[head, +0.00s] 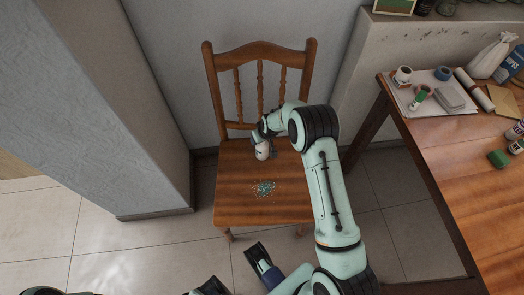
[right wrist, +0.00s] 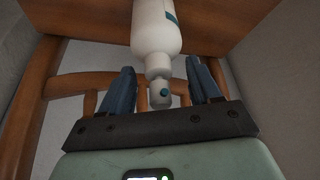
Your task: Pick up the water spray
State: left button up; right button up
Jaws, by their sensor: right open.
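The water spray (head: 262,150) is a white bottle with a teal mark, standing on the seat of a wooden chair (head: 235,205). In the right wrist view the bottle (right wrist: 156,32) lies between the two blue fingers, its narrow nozzle end toward the palm. My right gripper (right wrist: 162,92) is open, with visible gaps on both sides of the bottle. In the head view my right gripper (head: 265,140) is at the bottle and its arm partly covers the chair. My left gripper (head: 236,273) shows at the bottom edge, its fingers apart and empty, away from the chair.
A patch of teal bits (head: 263,188) lies on the seat in front of the bottle. The chair back (head: 260,52) rises behind it. A pillar (head: 140,110) stands left. A cluttered wooden table (head: 450,150) stands right. Tiled floor (head: 150,250) is clear at the front left.

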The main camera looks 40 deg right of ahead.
jog(key=c, duration=1)
grip_shut()
jog(key=shift+s, duration=0.1)
jog(key=shift+a+r, duration=0.1)
